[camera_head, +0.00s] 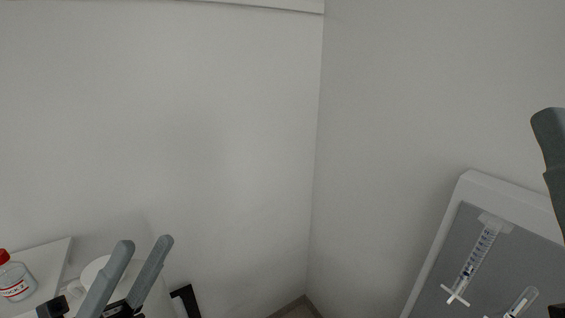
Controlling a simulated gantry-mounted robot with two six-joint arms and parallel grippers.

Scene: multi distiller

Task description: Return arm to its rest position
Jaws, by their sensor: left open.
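My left gripper (145,243) is at the lower left, its two grey fingers pointing up and spread apart with nothing between them. It is in front of a round white object (93,270), which it partly covers. My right gripper (548,125) shows only in part at the right edge, as a grey finger beside a grey board. The rest of it is cut off, so its opening is hidden.
A clear bottle (15,275) with a red cap stands on a white surface (55,258) at the far left. A grey board (445,250) with a white frame at the lower right carries a syringe (473,262) and another syringe-like item (522,300). Bare walls fill the middle.

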